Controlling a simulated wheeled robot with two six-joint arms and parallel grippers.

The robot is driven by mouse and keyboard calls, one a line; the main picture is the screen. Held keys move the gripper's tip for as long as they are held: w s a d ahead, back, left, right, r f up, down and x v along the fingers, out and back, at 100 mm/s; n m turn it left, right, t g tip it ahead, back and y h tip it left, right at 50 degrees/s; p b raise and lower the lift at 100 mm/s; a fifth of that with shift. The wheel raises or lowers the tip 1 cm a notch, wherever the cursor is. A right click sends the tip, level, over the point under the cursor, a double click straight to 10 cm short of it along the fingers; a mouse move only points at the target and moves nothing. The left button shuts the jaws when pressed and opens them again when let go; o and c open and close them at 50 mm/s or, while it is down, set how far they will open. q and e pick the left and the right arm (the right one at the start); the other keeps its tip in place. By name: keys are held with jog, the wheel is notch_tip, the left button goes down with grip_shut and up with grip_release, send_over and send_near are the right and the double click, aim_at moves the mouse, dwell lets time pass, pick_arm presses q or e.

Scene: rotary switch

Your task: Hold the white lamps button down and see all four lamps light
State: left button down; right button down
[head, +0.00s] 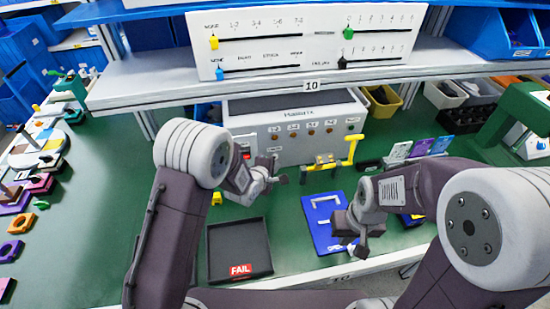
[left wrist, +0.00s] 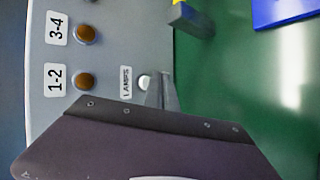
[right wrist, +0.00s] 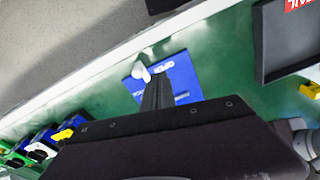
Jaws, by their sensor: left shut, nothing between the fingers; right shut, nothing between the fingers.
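The grey tester box (head: 300,118) stands at the back of the green bench. Its lamps, labelled 1-2 (left wrist: 84,82), 3-4 (left wrist: 86,34) and more along the row, look dull amber and unlit. The white lamps button (left wrist: 145,82) shows in the left wrist view beside the LAMPS label. My left gripper (head: 276,179) is shut and empty in front of the box; its fingertips (left wrist: 165,82) appear right beside the button. I cannot tell whether they touch. My right gripper (head: 349,243) is shut and empty over the blue plate (head: 322,222); its fingers also show in the right wrist view (right wrist: 157,90).
A yellow-handled clamp (head: 335,160) stands right of my left gripper, at the box's front. A black tray marked FAIL (head: 240,250) lies left of the blue plate. A shelf with a slider panel (head: 310,40) hangs above.

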pick_arm(q)
jog(key=shift+w, duration=0.1)
jog(key=shift+w+a, duration=0.1)
jog(key=shift+w, duration=0.25)
jog(key=shift+w, duration=0.4)
dwell(2.3)
jog(key=shift+s, duration=0.8)
jog(key=shift+s+d, duration=0.25)
jog(key=shift+s, duration=0.25)
pick_arm(e)
jog(key=shift+f, duration=0.15)
pick_arm(q)
jog(key=shift+s+d+b, duration=0.2)
jog(key=shift+s+b, duration=0.05)
jog(key=shift+s, duration=0.75)
jog(key=shift+s+d+b, duration=0.15)
jog(key=shift+s+b, duration=0.05)
jog(key=shift+s, duration=0.75)
pick_arm(e)
jog(key=shift+f, duration=0.25)
